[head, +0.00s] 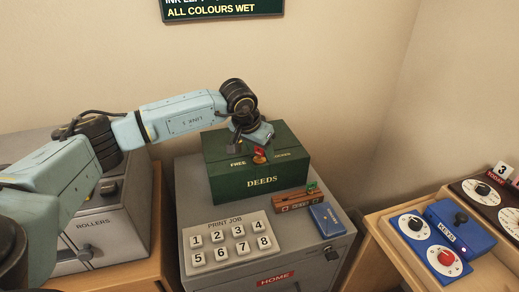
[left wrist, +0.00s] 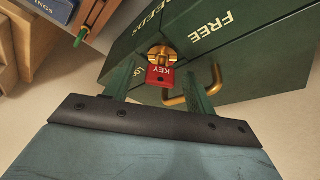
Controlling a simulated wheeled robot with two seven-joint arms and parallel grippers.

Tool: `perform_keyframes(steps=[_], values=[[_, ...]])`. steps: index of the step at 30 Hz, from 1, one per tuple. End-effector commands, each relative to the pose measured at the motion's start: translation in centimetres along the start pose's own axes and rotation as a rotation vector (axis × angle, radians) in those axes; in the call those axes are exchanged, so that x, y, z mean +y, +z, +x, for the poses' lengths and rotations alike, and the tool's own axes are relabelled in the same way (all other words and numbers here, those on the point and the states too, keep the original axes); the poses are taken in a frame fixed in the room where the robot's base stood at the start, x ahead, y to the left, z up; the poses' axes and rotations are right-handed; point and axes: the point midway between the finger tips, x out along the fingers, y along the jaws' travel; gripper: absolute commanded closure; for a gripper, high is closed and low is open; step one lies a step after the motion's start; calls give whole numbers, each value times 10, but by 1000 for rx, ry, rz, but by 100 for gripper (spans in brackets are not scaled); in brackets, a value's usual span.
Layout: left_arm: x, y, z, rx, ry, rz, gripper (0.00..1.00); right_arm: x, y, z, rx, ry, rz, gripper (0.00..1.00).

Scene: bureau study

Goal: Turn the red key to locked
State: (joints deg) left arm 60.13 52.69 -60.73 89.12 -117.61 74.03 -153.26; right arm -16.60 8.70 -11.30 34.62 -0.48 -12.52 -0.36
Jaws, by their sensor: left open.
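The red key (head: 259,151) sits in a brass lock (left wrist: 162,55) on the green DEEDS box (head: 230,184). In the left wrist view the key's red head (left wrist: 160,76), marked KEY, lies between the spread fingers of my left gripper (left wrist: 163,72), with a gap on each side. In the head view my left gripper (head: 247,147) is over the box top at the key. The word FREE is readable beside the lock; a second word is partly hidden by a finger. I cannot tell exactly which mark the key points to. My right gripper is not in view.
A brass loop (left wrist: 195,97) stands close to one finger. In front of the box are a wooden block with a green knob (head: 293,200), a blue book (head: 327,219) and numbered PRINT JOB buttons (head: 229,243). A blue KEYS panel (head: 449,229) is at right.

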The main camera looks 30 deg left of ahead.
Motion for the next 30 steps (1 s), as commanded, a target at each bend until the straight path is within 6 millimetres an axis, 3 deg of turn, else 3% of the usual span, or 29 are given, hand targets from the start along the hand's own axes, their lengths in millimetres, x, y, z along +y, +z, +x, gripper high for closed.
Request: perform_keyframes(steps=[9, 15, 21, 30], values=[[-1, -2, -71, 5, -1, 1, 44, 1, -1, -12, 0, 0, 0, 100], [-1, -1, -107, 4, -2, 0, 44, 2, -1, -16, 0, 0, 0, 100], [0, 0, -124, 1, -1, 0, 44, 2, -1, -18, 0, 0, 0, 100], [0, 0, -125, 1, -1, 0, 44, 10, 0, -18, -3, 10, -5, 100]])
